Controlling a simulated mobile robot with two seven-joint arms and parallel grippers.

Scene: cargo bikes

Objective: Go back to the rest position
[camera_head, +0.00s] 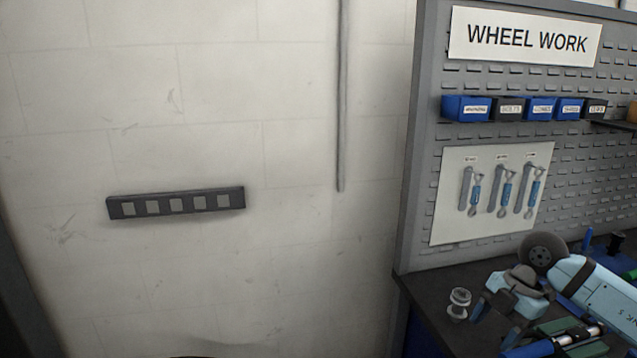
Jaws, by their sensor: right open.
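My right arm comes in from the lower right, light blue with dark joints, over the dark workbench (420,290). My right gripper (496,318) is at its end, low over the bench, with its jaws apart and nothing seen between them. A small pale spool-shaped part (460,301) stands on the bench just left of the gripper, with a small gap between them. The fingertips are small and partly lost among the blue and green things behind. My left gripper is not in view.
A grey pegboard (425,120) rises behind the bench, with a "WHEEL WORK" sign (525,37), several small bins (466,108) and a tool panel (492,193). Blue and green items (555,345) crowd the bench's front right. A dark strip (176,203) is on the pale wall; the left is clear.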

